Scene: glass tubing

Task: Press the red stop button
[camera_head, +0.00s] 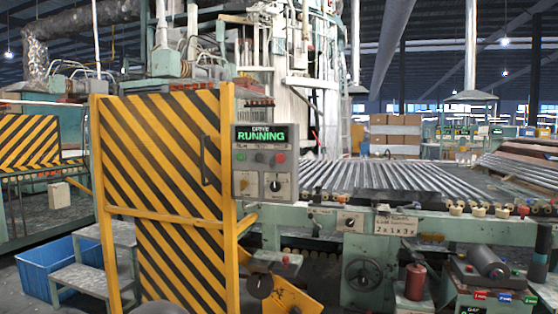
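A grey control panel (260,175) is mounted at the right post of a yellow-framed gate. Its display (261,133) reads "RUNNING" in green letters. Under the display is a row with a green button (241,157), a dark grey button (260,158) and a red button (278,157). The small labels above the buttons are too small to read surely. Nothing covers the panel. Neither of my grippers is in view.
The striped gate (165,180) stands in front, left of the panel. Grey steps (90,275) and a blue bin (62,265) are at the left. A roller conveyor with glass tubes (380,178) runs right.

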